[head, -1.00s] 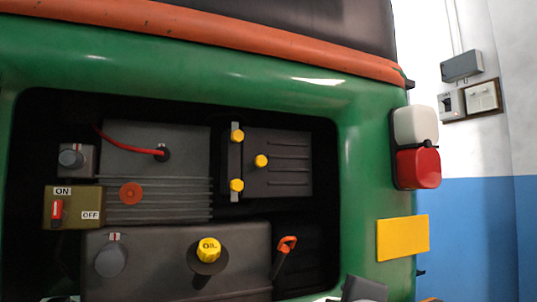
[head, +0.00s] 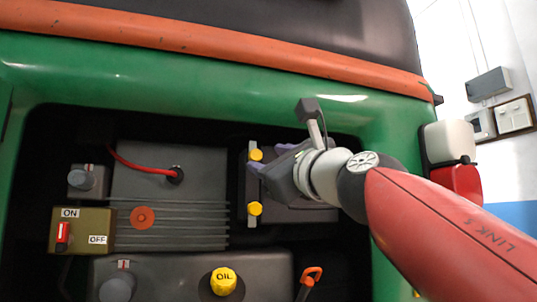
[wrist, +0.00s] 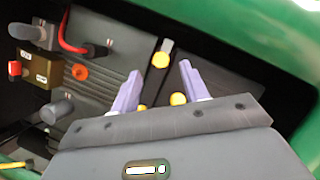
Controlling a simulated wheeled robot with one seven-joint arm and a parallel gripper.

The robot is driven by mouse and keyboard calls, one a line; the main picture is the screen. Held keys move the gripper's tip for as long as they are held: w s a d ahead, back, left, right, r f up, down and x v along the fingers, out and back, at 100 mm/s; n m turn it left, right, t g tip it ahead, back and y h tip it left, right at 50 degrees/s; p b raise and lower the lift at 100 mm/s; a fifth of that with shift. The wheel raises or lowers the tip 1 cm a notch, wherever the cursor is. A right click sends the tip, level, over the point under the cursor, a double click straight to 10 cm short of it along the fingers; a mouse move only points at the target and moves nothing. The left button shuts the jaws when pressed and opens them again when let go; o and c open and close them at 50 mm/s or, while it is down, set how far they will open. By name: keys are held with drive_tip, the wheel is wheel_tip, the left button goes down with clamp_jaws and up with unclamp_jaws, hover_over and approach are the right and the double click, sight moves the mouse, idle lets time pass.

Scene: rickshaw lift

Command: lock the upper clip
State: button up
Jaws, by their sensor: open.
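The upper clip (head: 256,154) is a yellow knob on a pale vertical bar at the left edge of a dark grey box in the engine bay. It also shows in the wrist view (wrist: 161,59), just beyond the gap between my fingertips. My gripper (head: 268,159) is open, with its two purple fingers (wrist: 160,68) apart and nothing visibly held between them. It is close to the upper clip; whether it touches cannot be told. A lower yellow knob (head: 256,209) is on the same bar.
The green body (head: 220,85) frames the dark bay. An ON/OFF switch box (head: 82,231), a red cable (head: 135,161), a yellow oil cap (head: 223,281) and an orange-handled lever (head: 311,274) are around the clip. My arm covers much of the bay's right side.

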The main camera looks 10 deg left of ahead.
sight(257, 155)
drive_tip(key=p+x, duration=0.1)
drive_tip(key=x, duration=0.4)
drive_tip(key=shift+d, duration=0.1)
drive_tip(key=shift+c, duration=0.2)
clamp_jaws()
